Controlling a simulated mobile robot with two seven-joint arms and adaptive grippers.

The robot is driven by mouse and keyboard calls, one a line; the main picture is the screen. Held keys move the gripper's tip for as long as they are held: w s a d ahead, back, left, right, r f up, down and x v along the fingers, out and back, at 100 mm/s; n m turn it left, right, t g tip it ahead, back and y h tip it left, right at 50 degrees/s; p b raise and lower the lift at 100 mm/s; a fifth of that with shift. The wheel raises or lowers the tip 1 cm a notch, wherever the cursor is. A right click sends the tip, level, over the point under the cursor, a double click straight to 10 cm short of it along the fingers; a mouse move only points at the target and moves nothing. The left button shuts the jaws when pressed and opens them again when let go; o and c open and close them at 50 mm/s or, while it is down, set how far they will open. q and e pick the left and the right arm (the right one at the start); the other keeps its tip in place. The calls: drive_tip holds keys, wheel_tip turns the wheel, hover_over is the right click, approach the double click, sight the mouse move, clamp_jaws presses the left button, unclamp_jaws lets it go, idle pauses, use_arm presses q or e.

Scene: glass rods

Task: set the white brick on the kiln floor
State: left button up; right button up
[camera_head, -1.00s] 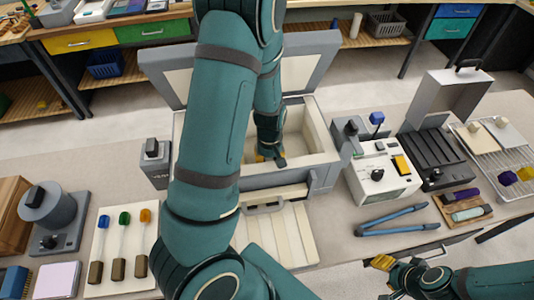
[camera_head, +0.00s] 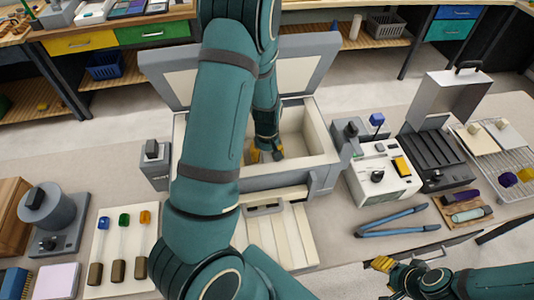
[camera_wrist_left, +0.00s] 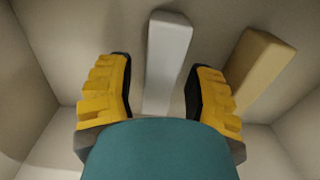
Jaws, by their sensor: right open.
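The kiln (camera_head: 322,150) stands open on the bench, with a pale interior. My left arm reaches down into it, and the left gripper (camera_head: 266,156) is low inside. In the left wrist view, the left gripper's yellow-backed fingers (camera_wrist_left: 160,95) are apart. The white brick (camera_wrist_left: 168,60) is between them, with a gap at the left finger; contact at the right finger is unclear. A tan brick (camera_wrist_left: 262,65) stands just right of the right finger. The white brick's lower end is hidden by my gripper. My right gripper (camera_head: 400,268) is open and empty at the lower right.
The kiln walls (camera_wrist_left: 35,70) close in around the left gripper. To the kiln's right are a white control box (camera_head: 383,172), blue-handled tongs (camera_head: 400,222) and a wire rack (camera_head: 510,155). Left is a board with coloured rods (camera_head: 120,255).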

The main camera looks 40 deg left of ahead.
sight(267, 154)
use_arm(q)
drive_tip(key=shift+r, duration=0.1)
drive_tip(key=shift+r+p, duration=0.6)
drive_tip(key=shift+r, duration=3.25)
